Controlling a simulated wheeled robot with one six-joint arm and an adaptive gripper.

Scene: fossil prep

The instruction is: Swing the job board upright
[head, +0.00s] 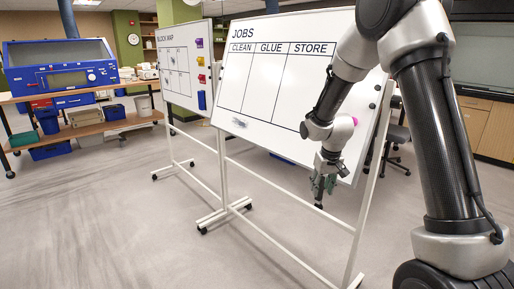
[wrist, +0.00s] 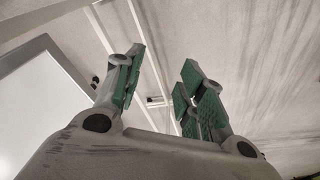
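The job board (head: 262,95) is a white panel headed JOBS with columns CLEAN, GLUE and STORE. It hangs in a white wheeled stand (head: 224,170) and leans out of upright, its lower edge seeming to stand out towards me. My gripper (head: 320,190) hangs fingers down in front of the board's lower right edge. In the wrist view my gripper (wrist: 164,60) is open, its green-padded fingers apart with nothing between them. The board's grey-edged panel (wrist: 35,110) shows at the left there, beside the fingers. My arm hides the board's upper right part.
A second whiteboard headed BLOCK MAP (head: 176,70) stands behind at the left. A blue cabinet (head: 62,68) sits on a bench (head: 110,90) at the far left. A dark chair (head: 397,135) stands behind the job board at the right. The floor (head: 110,220) at front left is clear.

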